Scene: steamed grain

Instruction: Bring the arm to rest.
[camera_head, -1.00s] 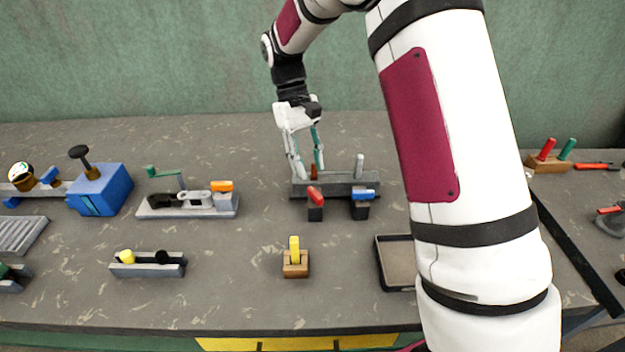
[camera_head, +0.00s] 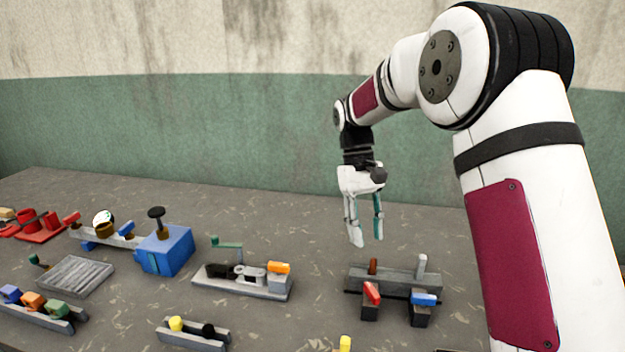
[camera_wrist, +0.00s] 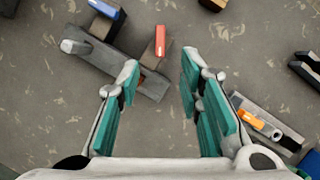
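My gripper (camera_head: 368,240) hangs in the air above the table (camera_head: 130,285), fingers pointing down. It is beyond and above a grey fixture (camera_head: 395,280) with upright pegs and red and blue parts on its front. In the wrist view my gripper (camera_wrist: 160,85) has its two teal-padded fingers apart with nothing between them. The fixture (camera_wrist: 95,60) lies below, to the upper left there. My arm reaches in from the right side of the head view.
A grey base with an orange block (camera_head: 245,282), a blue box with a black knob (camera_head: 166,250), a ribbed grey plate (camera_head: 68,275) and a tray of coloured blocks (camera_head: 35,310) stand to the left. A green and white wall (camera_head: 200,130) rises behind the table. Air around the gripper is clear.

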